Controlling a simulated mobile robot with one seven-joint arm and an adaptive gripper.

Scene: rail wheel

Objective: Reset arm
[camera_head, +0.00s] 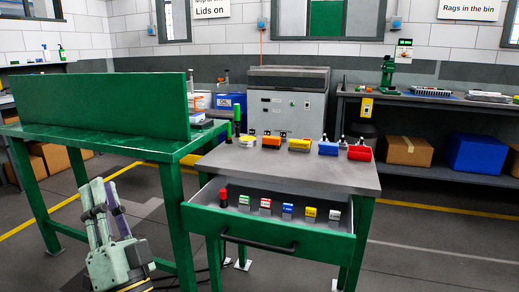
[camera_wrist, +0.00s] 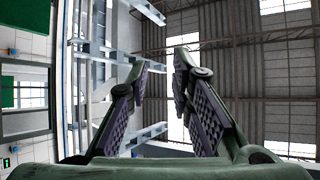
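Much of my arm is out of the head view.
A green table (camera_head: 172,147) with an upright green panel (camera_head: 105,105) stands close to my gripper. Right of it, a grey-topped bench (camera_head: 340,177) has its green drawer (camera_head: 262,232) pulled out, with several small coloured items inside. Bins stand on its top.

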